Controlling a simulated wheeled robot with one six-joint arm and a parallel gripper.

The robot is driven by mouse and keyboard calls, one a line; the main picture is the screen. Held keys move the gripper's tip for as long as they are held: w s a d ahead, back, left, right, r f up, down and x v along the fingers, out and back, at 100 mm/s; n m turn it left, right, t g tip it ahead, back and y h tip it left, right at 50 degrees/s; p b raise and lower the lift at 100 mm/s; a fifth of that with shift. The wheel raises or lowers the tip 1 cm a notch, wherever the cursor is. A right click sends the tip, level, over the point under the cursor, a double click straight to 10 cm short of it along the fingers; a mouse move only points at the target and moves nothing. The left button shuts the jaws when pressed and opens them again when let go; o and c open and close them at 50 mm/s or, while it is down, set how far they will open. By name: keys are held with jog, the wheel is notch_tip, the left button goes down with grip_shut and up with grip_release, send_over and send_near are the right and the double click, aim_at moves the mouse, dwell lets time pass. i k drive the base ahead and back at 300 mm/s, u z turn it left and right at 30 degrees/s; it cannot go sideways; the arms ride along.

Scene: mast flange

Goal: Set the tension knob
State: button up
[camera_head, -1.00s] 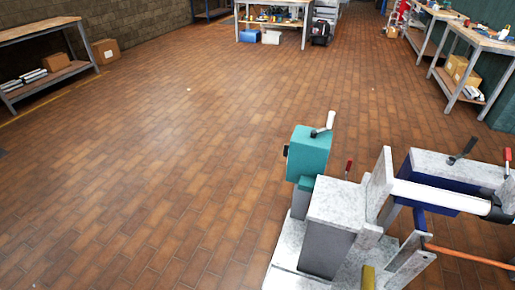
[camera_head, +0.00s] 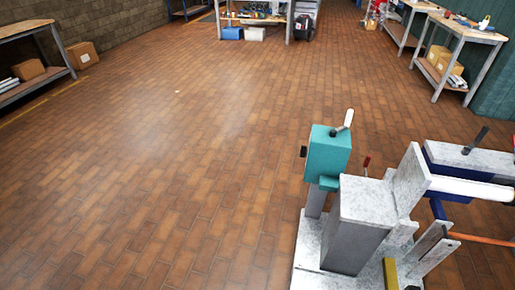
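A machine stands at the lower right, with a pale grey speckled base (camera_head: 312,258) and a teal box (camera_head: 328,153) on a post at its left end. A crank with a whitish handle (camera_head: 347,120) sits on top of the teal box. A small dark knob (camera_head: 303,151) sticks out of the box's left side. A small red-tipped lever (camera_head: 367,161) and a dark-handled lever (camera_head: 475,140) stand farther right. I cannot tell which of these is the tension knob. My gripper is not in view.
A white roller (camera_head: 470,188) and an orange bar (camera_head: 482,239) run off the right edge. Workbenches stand at the left (camera_head: 25,28), back and right (camera_head: 467,33). A cardboard box (camera_head: 82,54) sits on the floor at the left. The middle of the tiled floor is clear.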

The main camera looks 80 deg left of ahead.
aim_at(304, 149)
jog(key=u, duration=3.45)
jog(key=i, duration=3.55)
jog(key=z, duration=3.1)
